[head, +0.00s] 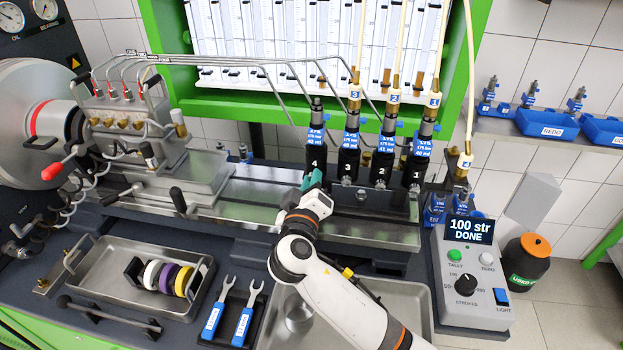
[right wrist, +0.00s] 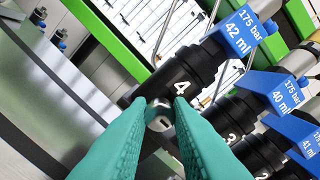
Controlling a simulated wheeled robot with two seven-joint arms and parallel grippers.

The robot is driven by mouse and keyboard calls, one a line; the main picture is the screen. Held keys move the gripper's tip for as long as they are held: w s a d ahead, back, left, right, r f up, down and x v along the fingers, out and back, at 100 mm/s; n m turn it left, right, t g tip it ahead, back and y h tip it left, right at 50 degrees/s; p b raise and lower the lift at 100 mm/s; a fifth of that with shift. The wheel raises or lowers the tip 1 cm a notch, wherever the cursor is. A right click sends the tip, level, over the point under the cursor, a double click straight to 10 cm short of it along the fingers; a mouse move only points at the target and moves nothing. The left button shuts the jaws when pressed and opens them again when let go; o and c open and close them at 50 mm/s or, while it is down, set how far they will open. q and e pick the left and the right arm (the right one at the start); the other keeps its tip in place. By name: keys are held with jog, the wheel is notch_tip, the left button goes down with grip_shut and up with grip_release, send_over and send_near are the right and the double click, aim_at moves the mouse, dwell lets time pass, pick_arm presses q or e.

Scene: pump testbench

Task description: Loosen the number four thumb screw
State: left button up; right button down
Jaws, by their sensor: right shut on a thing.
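The number four holder (head: 316,158) is the leftmost of the black injector holders on the bench rail. In the right wrist view the black block marked 4 (right wrist: 178,72) fills the middle, with a blue "175 bar 42 ml" tag above it. The number four thumb screw (right wrist: 160,118) is a small metal knob just below the digit, mostly hidden by the fingers. My right gripper (head: 313,183) has green fingers and is at the front of holder four. Its fingertips (right wrist: 160,106) are shut on the thumb screw. My left gripper is not in view.
Holders three (head: 347,166), two (head: 382,169) and one (head: 415,172) stand close by to the right. Metal pipes rise behind them. A control box (head: 468,285) reads "100 str DONE". A steel tray (head: 130,265) and two blue-handled wrenches (head: 246,318) lie in front.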

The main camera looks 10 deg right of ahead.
jog(key=n+p, duration=0.2)
jog(key=n, duration=0.2)
jog(key=shift+r+n, duration=0.1)
jog(key=shift+n, duration=0.2)
jog(key=n+p, duration=0.3)
jog(key=n, duration=0.1)
jog(key=shift+n, duration=0.3)
jog(key=n+p, duration=0.3)
jog(key=n, duration=0.1)
jog(key=shift+p, duration=0.3)
jog(key=shift+n+p, duration=1.15)
jog(key=shift+n, duration=0.85)
jog(key=shift+f, duration=0.2)
jog(key=c, duration=1.3)
grip_release()
jog(key=shift+a, duration=0.1)
